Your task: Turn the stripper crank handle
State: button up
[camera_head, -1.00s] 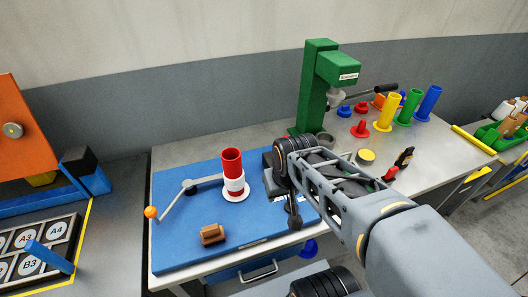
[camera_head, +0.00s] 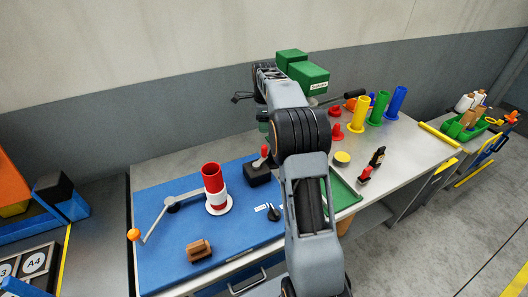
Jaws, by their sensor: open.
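The stripper crank is a grey arm on the blue board at the left of the table. Its handle is an orange ball (camera_head: 134,234) at the board's left edge. The crank's dark hub (camera_head: 172,205) has a grey bar reaching right towards a red tube with a white band (camera_head: 213,187), which stands upright on a white disc. My gripper (camera_head: 239,97) is raised well above the back of the table, in front of the green press, far up and right of the orange ball. Its dark fingers are small in view, open, and hold nothing that I can see.
A brown block (camera_head: 199,250) lies at the front of the blue board (camera_head: 160,275). The green press (camera_head: 306,76) is partly hidden by my arm. Coloured spools (camera_head: 378,107) stand at right.

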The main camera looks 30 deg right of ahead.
aim_at(264, 146)
jog(key=shift+m, duration=0.6)
notch_tip(264, 146, down, 14)
jog(key=shift+r+p, duration=0.1)
jog(key=shift+p, duration=1)
jog(key=shift+c, duration=0.4)
jog(key=c, duration=0.8)
jog(key=shift+c, duration=0.2)
